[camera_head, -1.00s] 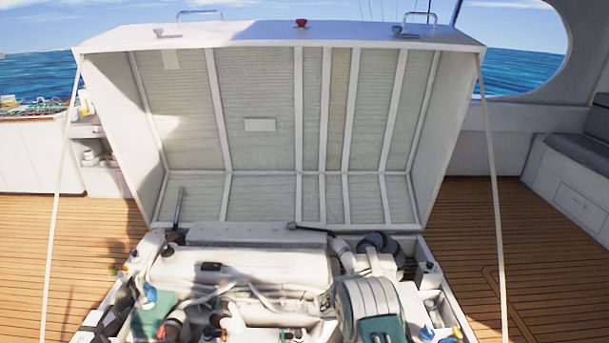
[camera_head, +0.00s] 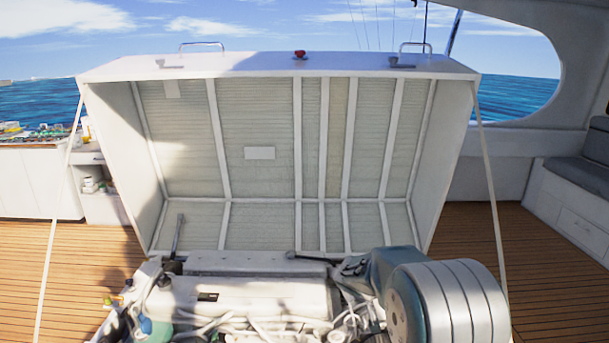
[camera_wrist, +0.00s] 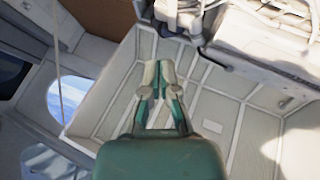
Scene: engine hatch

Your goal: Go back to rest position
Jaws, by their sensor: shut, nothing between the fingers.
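The engine hatch (camera_head: 262,120) stands open and upright, its ribbed pale underside facing me. The engine (camera_head: 245,297) lies in the bay below it. In the wrist view my gripper (camera_wrist: 159,68) is shut with its fingertips together and holds nothing. The ribbed hatch underside (camera_wrist: 207,108) shows behind it at a tilted angle, apart from the fingers as far as I can tell. In the head view my teal and grey arm covers the right part of the engine bay, and the fingertips cannot be made out.
A strap (camera_head: 57,225) runs down from the hatch's left side and another strap (camera_head: 489,195) from its right. A grey bench seat (camera_head: 572,180) is at the right. A white counter (camera_head: 38,185) stands at the left. The wooden deck (camera_head: 60,265) is bare on both sides.

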